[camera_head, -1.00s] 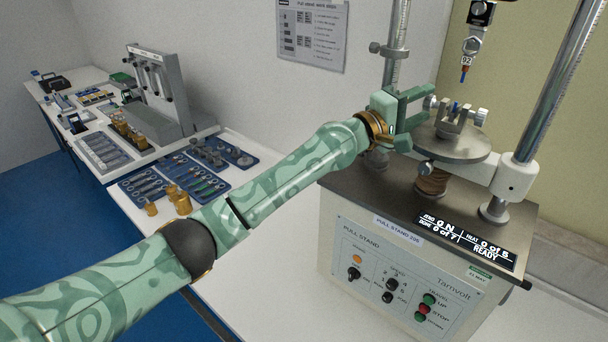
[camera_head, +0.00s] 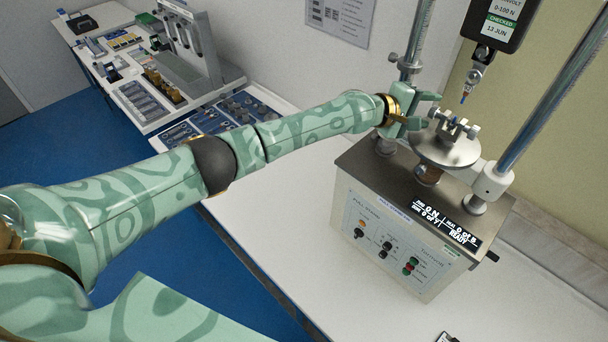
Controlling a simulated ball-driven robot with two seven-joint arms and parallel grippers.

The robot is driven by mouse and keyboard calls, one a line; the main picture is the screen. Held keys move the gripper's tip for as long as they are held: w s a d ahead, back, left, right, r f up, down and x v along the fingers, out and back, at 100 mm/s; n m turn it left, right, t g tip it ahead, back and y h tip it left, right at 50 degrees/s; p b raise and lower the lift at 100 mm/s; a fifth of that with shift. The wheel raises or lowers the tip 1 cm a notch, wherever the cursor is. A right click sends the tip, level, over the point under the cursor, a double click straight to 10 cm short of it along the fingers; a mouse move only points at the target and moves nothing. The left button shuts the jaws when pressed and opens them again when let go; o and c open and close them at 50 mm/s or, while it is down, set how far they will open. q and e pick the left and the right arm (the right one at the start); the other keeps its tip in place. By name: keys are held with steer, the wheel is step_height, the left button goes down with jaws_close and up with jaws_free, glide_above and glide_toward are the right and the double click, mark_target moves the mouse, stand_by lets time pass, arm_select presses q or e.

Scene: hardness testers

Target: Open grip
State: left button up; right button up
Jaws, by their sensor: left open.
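The grip (camera_head: 453,128), a small metal vise with side screws, sits on the round metal table (camera_head: 440,152) of the pull stand (camera_head: 390,240). My left gripper (camera_head: 431,110) is open at the left side of the grip, with its fingers close to the near side screw. I cannot tell whether it touches the screw. Above the grip hangs a force gauge (camera_head: 503,22) with a hook fitting and a blue tip (camera_head: 464,97). The stand's display (camera_head: 444,223) reads 0 N and READY. My right gripper is not in view.
Two steel columns (camera_head: 555,95) rise from the stand. A side bench (camera_head: 170,90) at the left holds a grey rack, trays and small parts. A blue tool tray (camera_head: 185,132) lies behind my arm. The white table (camera_head: 290,220) left of the stand is clear.

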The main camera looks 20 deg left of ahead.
arm_select(q)
steer(key=f+p+v, duration=0.1)
steer(key=p+v, duration=0.1)
steer(key=v, duration=1.3)
steer(key=s+d+f+m+y, duration=0.1)
steer(key=s+f+m+y, duration=0.1)
steer(key=s+f+m, duration=0.55)
steer(key=s+a+f+m+y, duration=0.3)
steer(key=s+a+m+y, duration=0.3)
steer(key=s+a, duration=0.2)
steer(key=shift+s, duration=0.7)
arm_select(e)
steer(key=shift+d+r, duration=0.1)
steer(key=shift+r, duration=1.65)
arm_select(q)
steer(key=shift+a, duration=0.1)
